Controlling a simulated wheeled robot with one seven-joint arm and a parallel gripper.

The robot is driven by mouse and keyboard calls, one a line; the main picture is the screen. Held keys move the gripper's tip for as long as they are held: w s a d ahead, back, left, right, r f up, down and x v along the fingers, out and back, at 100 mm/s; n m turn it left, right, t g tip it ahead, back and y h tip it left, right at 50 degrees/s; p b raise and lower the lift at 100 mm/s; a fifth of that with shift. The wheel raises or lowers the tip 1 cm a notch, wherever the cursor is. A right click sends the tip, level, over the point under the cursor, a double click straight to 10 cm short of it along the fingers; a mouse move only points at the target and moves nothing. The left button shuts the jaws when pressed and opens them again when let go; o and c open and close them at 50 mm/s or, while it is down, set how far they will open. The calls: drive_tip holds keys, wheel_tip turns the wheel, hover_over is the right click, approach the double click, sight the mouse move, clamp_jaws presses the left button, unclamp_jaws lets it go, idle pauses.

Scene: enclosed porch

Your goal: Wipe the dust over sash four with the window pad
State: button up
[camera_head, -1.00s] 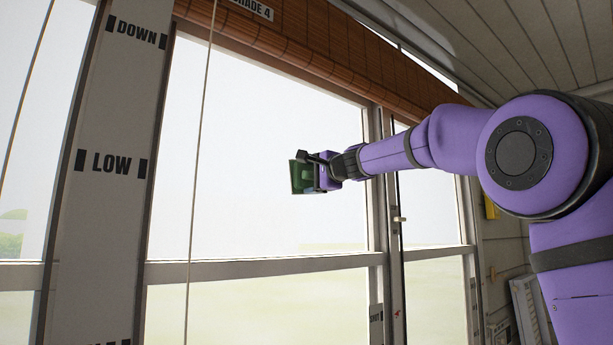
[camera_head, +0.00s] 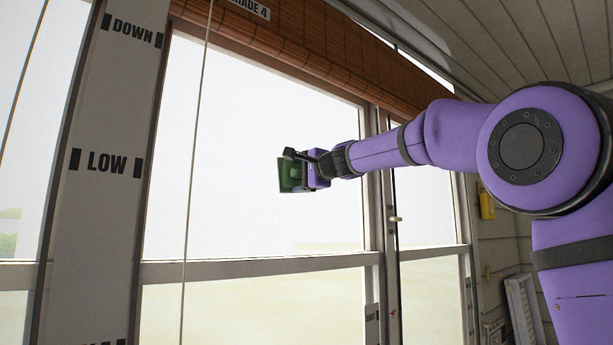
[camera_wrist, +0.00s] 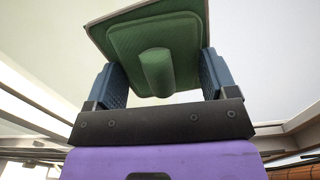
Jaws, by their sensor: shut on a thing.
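My gripper (camera_wrist: 160,82) is shut on the green window pad (camera_wrist: 120,42), with its two blue fingers on either side of the pad's round knob. The pad also shows in the head view (camera_head: 288,174), its flat side turned toward the window. Behind it is the large pane of sash four (camera_head: 240,130), under the blind labelled SHADE 4. The pad is in front of the pane's middle right part; I cannot tell whether it touches the glass. No distinct dust patch stands out on the bright, hazy glass.
A brown rolled blind (camera_head: 330,50) hangs above the pane. A thin cord (camera_head: 194,150) hangs in front of the pane's left part. A post (camera_head: 104,190) marked DOWN and LOW stands at left. A window rail (camera_head: 260,268) crosses below the pad.

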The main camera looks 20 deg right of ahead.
sight(271, 171)
drive_tip(key=shift+s+a, duration=0.45)
drive_tip(key=shift+a, duration=0.75)
drive_tip(key=shift+s+a, duration=0.4)
drive_tip(key=shift+a, duration=0.75)
drive_tip(key=shift+s+a, duration=0.45)
drive_tip(key=shift+a, duration=0.75)
drive_tip(key=v, duration=0.6)
drive_tip(key=shift+s, duration=0.1)
drive_tip(key=v, duration=0.3)
